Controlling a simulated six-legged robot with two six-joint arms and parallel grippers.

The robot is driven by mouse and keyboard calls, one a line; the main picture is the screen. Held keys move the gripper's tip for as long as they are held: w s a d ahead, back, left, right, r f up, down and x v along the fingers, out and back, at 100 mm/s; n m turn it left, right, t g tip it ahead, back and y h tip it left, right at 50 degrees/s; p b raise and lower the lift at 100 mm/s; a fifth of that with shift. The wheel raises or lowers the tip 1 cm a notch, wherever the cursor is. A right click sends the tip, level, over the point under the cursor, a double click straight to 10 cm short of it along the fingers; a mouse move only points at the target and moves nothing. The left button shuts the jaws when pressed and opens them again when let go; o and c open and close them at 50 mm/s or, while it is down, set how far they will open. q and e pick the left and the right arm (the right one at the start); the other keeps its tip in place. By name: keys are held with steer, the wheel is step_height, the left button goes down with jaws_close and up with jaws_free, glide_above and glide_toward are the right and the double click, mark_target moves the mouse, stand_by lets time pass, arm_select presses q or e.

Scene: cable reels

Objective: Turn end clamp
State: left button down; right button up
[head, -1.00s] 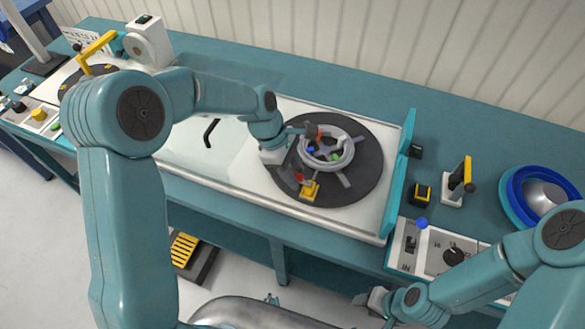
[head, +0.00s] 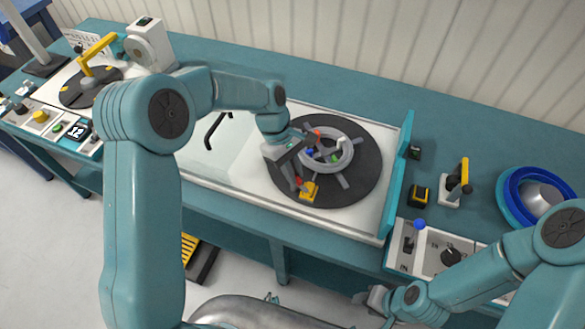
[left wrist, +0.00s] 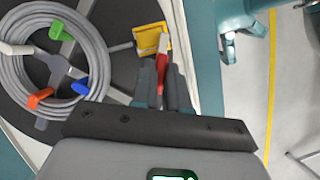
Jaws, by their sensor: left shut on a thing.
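The end clamp is a yellow block (head: 310,190) with a red lever, at the front edge of the dark round turntable (head: 362,180). In the left wrist view the yellow block (left wrist: 150,38) lies just beyond my fingertips, and the red lever (left wrist: 161,58) runs back between them. My left gripper (head: 299,184) is shut on the red lever; its fingers (left wrist: 160,85) partly hide it. A grey cable coil (head: 343,160) lies on the turntable beside the gripper, with green, blue, orange and white clips. My right gripper (head: 374,298) is low near the bench front; its jaws are unclear.
A teal upright plate (head: 400,178) stands right of the turntable. Beyond it are a yellow-handled lever (head: 464,175), a control panel (head: 436,243) and a blue reel (head: 513,190). A black bent handle (head: 212,130) stands on the clear panel to the left.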

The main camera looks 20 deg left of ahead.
arm_select(q)
steer(key=m, duration=0.3)
steer(key=shift+w+g+y, duration=0.1)
steer(key=shift+g+y, duration=0.3)
steer(key=m+g+y, duration=0.1)
steer(key=m, duration=0.2)
steer(key=shift+d+m+p, duration=0.15)
steer(key=shift+m+p, duration=0.15)
steer(key=shift+p, duration=0.05)
steer(key=m+y, duration=0.1)
steer(key=m, duration=0.2)
steer(key=shift+w+d, duration=0.1)
steer(key=shift+m+g+y, duration=0.3)
steer(key=shift+m+y, duration=0.4)
steer(key=shift+m, duration=1.1)
steer(key=c, duration=1.1)
jaws_free()
steer(key=shift+c, duration=0.2)
